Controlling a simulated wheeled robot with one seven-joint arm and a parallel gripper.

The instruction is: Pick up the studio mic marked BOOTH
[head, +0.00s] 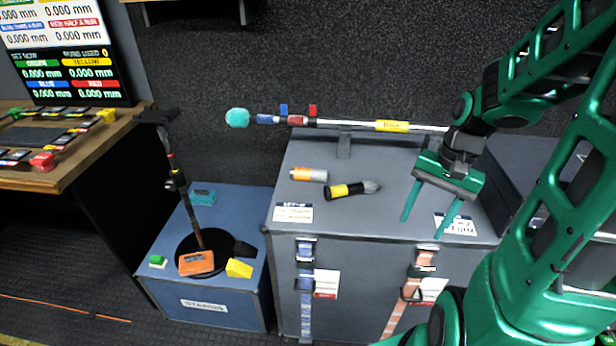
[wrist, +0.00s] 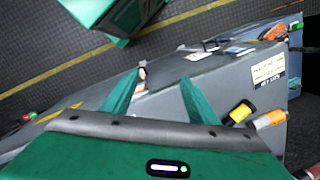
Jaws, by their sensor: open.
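Two short, mic-like items lie on top of the grey case (head: 360,225). One is black and yellow with a grey rounded head (head: 352,188); the other is an orange and silver cylinder (head: 308,174) to its left. Both also show in the wrist view, the black and yellow one (wrist: 238,113) beside the orange one (wrist: 270,118). I cannot read BOOTH on either. My gripper (head: 422,227) is open and empty over the right front of the case top, to the right of both items. Its green fingers also show in the wrist view (wrist: 158,88).
A long boom pole (head: 350,125) with a teal foam tip (head: 237,118) lies across behind the case top. A blue box (head: 215,297) at left carries a black stand (head: 180,185) and small coloured blocks. A control desk (head: 75,165) stands at far left.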

